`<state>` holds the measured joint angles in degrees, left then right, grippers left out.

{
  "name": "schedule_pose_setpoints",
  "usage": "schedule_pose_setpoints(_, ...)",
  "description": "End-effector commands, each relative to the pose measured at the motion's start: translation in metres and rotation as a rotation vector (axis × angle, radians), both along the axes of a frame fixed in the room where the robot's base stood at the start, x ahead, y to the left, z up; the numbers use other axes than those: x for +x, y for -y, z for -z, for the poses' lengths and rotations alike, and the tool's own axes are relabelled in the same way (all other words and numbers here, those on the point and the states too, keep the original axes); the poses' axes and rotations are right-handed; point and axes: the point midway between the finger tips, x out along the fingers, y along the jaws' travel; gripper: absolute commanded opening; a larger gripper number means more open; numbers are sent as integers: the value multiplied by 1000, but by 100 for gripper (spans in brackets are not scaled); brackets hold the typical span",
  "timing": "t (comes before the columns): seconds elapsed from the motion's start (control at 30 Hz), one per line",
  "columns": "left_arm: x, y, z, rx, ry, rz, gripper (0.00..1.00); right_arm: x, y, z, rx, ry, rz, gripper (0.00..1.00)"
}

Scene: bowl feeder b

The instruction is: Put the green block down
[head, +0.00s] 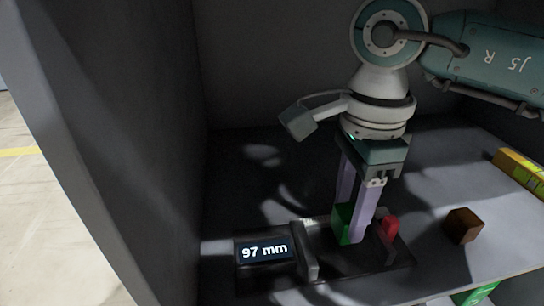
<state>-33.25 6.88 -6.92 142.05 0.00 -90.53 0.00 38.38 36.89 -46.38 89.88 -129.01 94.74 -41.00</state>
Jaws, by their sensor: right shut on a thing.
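The green block (341,222) is between the lilac fingers of my right gripper (352,215), which comes down from above and is shut on it. The block is low over a dark measuring device (275,280) whose display (264,252) reads "97 mm". The block stands between the grey upright jaw (306,250) on the left and a red-tipped piece (391,227) on the right. I cannot tell whether its underside touches the device. My left gripper is not in view.
A brown block (463,225) lies on the grey surface right of the device. A yellow box (519,168) is at the far right, and a green item (478,294) shows below the front edge. A dark wall (110,130) closes the left side.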

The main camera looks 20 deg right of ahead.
Motion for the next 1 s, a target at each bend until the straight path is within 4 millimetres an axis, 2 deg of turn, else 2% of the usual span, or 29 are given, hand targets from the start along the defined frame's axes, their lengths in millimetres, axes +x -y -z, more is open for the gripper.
schedule_pose_setpoints(0.03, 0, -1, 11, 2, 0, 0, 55, -2, -1, 16, -1, -6, -1, 0)
schedule_pose_setpoints(0.13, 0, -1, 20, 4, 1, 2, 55, -2, 0, 32, 0, -6, 0, 0)
schedule_pose_setpoints(0.53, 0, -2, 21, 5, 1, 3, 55, -2, 0, 36, -1, -2, -1, 0)
schedule_pose_setpoints(0.57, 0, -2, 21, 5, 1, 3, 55, -2, 0, 36, -1, -2, -1, 50)
schedule_pose_setpoints(0.8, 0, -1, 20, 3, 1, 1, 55, -2, 0, 35, -1, -3, -1, 77)
schedule_pose_setpoints(1.0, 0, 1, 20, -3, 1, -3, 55, -2, 0, 35, -1, -3, -1, 79)
